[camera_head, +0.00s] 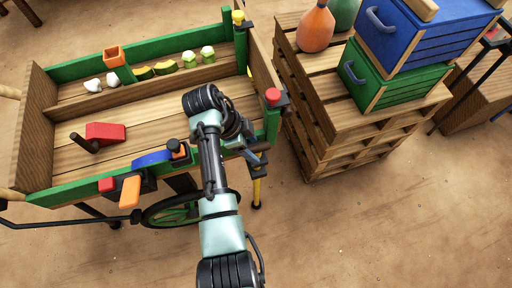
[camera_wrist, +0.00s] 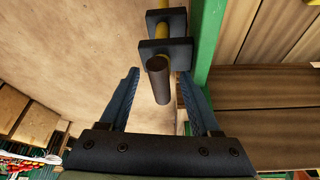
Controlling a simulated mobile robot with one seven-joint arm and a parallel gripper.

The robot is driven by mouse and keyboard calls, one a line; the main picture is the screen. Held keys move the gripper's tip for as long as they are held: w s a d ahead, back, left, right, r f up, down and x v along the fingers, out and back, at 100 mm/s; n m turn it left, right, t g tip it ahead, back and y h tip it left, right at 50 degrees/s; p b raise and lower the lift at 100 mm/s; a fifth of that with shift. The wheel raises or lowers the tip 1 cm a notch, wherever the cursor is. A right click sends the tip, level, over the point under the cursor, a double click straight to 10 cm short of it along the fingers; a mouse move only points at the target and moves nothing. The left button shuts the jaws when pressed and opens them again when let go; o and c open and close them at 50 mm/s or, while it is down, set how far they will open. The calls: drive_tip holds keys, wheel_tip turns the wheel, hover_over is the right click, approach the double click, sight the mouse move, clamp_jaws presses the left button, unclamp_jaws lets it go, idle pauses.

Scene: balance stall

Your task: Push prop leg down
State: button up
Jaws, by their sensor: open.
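The prop leg (camera_head: 256,190) is a yellow rod with a dark foot, hanging at the cart's near right corner in the head view. In the wrist view, its yellow rod (camera_wrist: 163,22) passes through two black plates, and a dark cylindrical handle (camera_wrist: 158,80) sticks out towards the camera. My gripper (camera_wrist: 160,74) is open, with one blue finger on each side of the handle. Gaps show between handle and fingers. In the head view, my gripper (camera_head: 258,156) is beside the cart's corner, partly hidden by my arm.
The wooden cart (camera_head: 160,105) with green rails holds a red block (camera_head: 106,133) and vegetables. A green wheel (camera_head: 190,212) sits below its near side. Stacked pallets (camera_head: 330,130) with crates stand to the right. Bare ground lies between and in front.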

drive_tip(key=p+v, duration=0.1)
drive_tip(key=v, duration=0.8)
drive_tip(key=shift+a+r, duration=0.2)
drive_tip(key=shift+r, duration=0.15)
